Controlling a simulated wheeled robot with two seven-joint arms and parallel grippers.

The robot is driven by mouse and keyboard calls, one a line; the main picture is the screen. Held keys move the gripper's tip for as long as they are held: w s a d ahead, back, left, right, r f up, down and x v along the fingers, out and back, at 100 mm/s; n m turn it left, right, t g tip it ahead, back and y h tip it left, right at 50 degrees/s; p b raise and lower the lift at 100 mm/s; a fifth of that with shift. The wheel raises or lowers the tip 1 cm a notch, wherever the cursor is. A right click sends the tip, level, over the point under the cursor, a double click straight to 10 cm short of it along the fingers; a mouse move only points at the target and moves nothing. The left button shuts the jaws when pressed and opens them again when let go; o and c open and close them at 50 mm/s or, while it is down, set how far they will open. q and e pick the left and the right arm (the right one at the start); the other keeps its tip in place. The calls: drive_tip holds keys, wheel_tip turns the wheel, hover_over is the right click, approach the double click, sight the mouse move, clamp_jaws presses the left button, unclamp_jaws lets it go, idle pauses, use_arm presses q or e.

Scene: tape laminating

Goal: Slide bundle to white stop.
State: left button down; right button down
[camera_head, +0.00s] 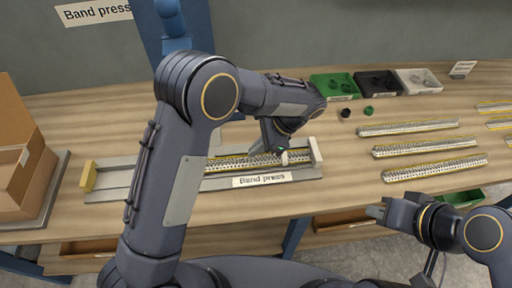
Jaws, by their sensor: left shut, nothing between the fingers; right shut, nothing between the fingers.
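The bundle (235,164) lies lengthwise in the grey band press tray (135,191), a pale, patterned strip with yellow edges. My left arm hides part of it. The white stop (316,151) stands at the tray's right end. The bundle's right end is near the stop; I cannot tell whether they touch. My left gripper (283,156) is shut and empty, low over the bundle's right part, just left of the stop. My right gripper (374,212) is shut and empty in front of the table's front edge, well to the right of the tray.
A yellow block (88,175) stands at the tray's left end. A cardboard box (22,155) is at the far left. Several similar strips (415,127) lie on the right. Green (334,86), black and white bins stand at the back.

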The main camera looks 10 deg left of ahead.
sight(297, 150)
use_arm(q)
drive_tip(key=shift+r+p, duration=0.25)
drive_tip(key=shift+p, duration=0.4)
drive_tip(key=shift+a, duration=0.1)
